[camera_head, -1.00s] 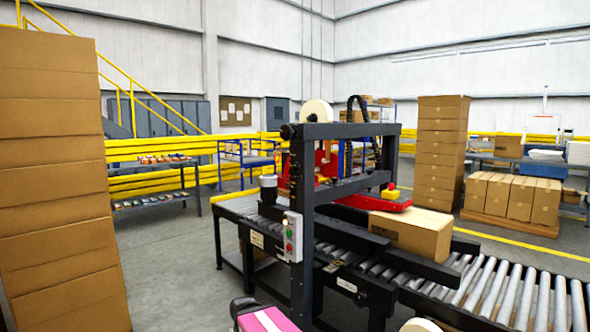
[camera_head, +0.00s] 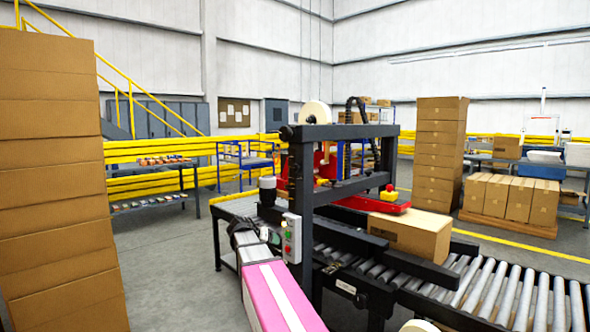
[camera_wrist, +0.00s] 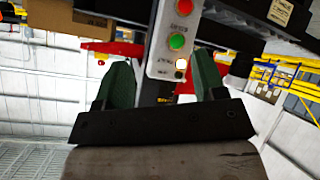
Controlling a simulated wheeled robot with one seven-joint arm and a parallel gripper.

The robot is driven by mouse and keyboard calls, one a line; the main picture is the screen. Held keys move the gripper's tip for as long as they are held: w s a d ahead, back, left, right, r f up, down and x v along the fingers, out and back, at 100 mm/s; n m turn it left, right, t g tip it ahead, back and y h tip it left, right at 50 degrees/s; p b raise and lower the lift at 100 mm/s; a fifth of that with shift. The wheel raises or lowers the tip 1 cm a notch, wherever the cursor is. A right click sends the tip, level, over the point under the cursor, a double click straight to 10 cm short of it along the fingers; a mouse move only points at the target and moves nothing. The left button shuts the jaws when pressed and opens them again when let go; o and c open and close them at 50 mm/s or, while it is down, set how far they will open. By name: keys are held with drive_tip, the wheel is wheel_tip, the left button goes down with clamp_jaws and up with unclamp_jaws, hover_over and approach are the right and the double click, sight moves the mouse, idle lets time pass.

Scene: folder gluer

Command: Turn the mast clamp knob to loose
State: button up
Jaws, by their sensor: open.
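A dark round knob (camera_head: 287,132) sits at the top left corner of the machine's black mast frame (camera_head: 302,200) in the head view; it may be the mast clamp knob, but no label or setting is readable. My gripper (camera_head: 266,236) is at the end of my pink-and-white arm, low beside the control box and well below that knob. The wrist view appears upside down. There my gripper (camera_wrist: 162,76) has its two green fingers wide apart, with nothing held. The control box (camera_wrist: 161,58) shows between and beyond them. I cannot make out the knob in the wrist view.
The control box (camera_head: 291,238) has red and green buttons. A black cylinder with a white top (camera_head: 267,189) stands just behind my gripper. A carton (camera_head: 411,234) lies under the red head on the roller conveyor (camera_head: 500,292). Tall carton stacks stand left (camera_head: 55,180) and back right (camera_head: 440,150).

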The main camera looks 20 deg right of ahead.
drive_tip(key=w+d+r+m+t+h, duration=0.1)
drive_tip(key=w+d+r+m+h, duration=0.15)
drive_tip(key=r, duration=0.55)
drive_tip(key=w+d+r+m+h, duration=0.1)
drive_tip(key=w+d+r, duration=0.15)
drive_tip(key=r, duration=0.55)
drive_tip(key=m+h, duration=0.3)
approach(294, 167)
drive_tip(key=x, duration=1)
drive_tip(key=shift+w+d, duration=0.15)
drive_tip(key=shift+d, duration=0.15)
drive_tip(key=c, duration=0.9)
